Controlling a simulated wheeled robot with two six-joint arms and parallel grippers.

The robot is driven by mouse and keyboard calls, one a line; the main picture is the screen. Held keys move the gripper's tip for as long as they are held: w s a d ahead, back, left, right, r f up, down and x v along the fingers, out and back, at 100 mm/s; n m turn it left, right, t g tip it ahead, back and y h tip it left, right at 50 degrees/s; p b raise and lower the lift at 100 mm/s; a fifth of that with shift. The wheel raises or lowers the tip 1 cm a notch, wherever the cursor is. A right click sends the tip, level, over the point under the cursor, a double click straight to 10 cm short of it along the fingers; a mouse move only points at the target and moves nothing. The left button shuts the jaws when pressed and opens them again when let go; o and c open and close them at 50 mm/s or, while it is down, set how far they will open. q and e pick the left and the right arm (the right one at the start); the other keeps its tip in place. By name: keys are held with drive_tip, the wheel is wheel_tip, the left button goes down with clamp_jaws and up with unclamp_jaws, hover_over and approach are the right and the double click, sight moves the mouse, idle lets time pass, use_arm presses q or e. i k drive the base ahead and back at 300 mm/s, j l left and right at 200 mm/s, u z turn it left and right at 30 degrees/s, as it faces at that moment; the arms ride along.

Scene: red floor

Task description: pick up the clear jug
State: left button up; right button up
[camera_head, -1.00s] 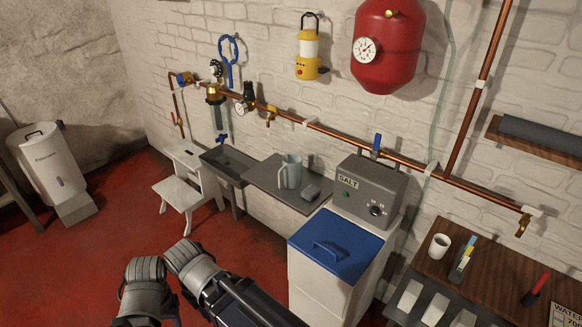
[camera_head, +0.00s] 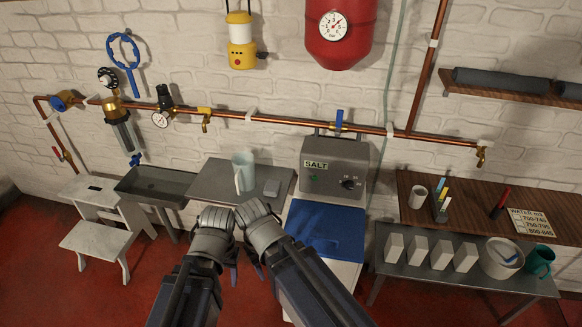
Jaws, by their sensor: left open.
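The clear jug (camera_head: 243,172), pale and translucent with a handle, stands upright on a grey shelf (camera_head: 212,183) against the wall. Dark arm links of mine rise from the bottom of the head view, and their grey joints sit just in front of the shelf's front edge. My left gripper (camera_head: 247,268) is only partly visible, as small dark parts low between these links. It is open and apart from the jug, lower and nearer to me. My right gripper cannot be made out.
A copper pipe (camera_head: 279,121) runs along the wall behind. A white step stool (camera_head: 97,238) stands at left.

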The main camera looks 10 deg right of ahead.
sight(242, 162)
drive_tip(key=i+j+z, duration=0.15)
drive_tip(key=j+z, duration=0.25)
drive_tip(key=i+j+z, duration=0.1)
drive_tip(key=j+z, duration=0.15)
drive_tip(key=z, duration=0.2)
drive_tip(key=j+z, duration=1.05)
drive_tip(key=j, duration=0.2)
